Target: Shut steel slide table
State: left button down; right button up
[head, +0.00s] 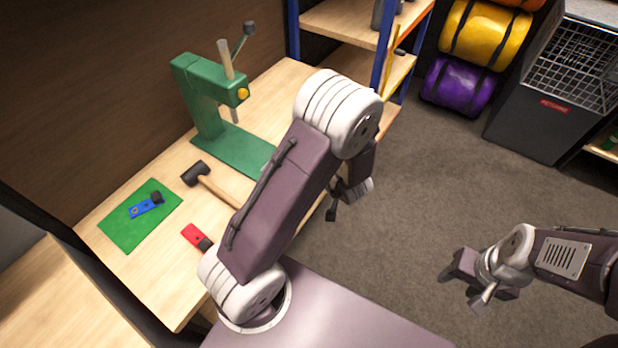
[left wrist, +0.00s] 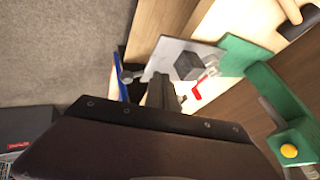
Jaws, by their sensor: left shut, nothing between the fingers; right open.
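In the left wrist view a flat grey steel plate (left wrist: 165,52), which looks like the slide table, lies by the bench edge beside a green base. A dark block (left wrist: 187,66) sits on it, and a red handle shows close by. In the head view my left arm hides the plate. My left gripper (left wrist: 161,86) is shut and empty, its fingertips close to the plate in the picture; I cannot tell whether they touch. It shows small in the head view (head: 338,200). My right gripper (head: 462,291) is open and empty over the carpet, away from the bench.
A green press (head: 203,90) stands on the wooden bench. A mallet (head: 198,175), a green mat (head: 122,226) with a blue tool and a red tool (head: 196,237) lie nearer. A shelf (head: 345,20) stands behind. The carpet between my arms is clear.

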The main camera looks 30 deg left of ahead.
pick_arm(q)
jog(key=w+a+f, duration=0.1)
jog(key=a+f, duration=0.1)
jog(key=w+a+f+b, duration=0.1)
jog(key=a, duration=0.1)
jog(key=w+a+f, duration=0.1)
jog(key=a+f, duration=0.1)
jog(key=shift+f+b, duration=0.3)
jog(key=shift+b, duration=0.05)
jog(key=shift+w+a, duration=0.1)
jog(key=shift+a, duration=0.4)
pick_arm(e)
jog(key=shift+f, duration=1.2)
pick_arm(q)
jog(key=shift+a+r, duration=0.1)
jog(key=shift+a, duration=0.35)
jog(key=a, duration=0.5)
jog(key=w+a+p, duration=0.1)
jog(key=a, duration=0.5)
jog(key=a+p, duration=0.1)
jog(key=a, duration=0.4)
jog(key=shift+w+a, duration=0.15)
jog(key=shift+a, duration=0.05)
pick_arm(e)
jog(key=shift+d+r, duration=0.2)
jog(key=shift+r, duration=0.85)
pick_arm(q)
jog(key=shift+a+r, duration=0.1)
jog(key=shift+r, duration=0.05)
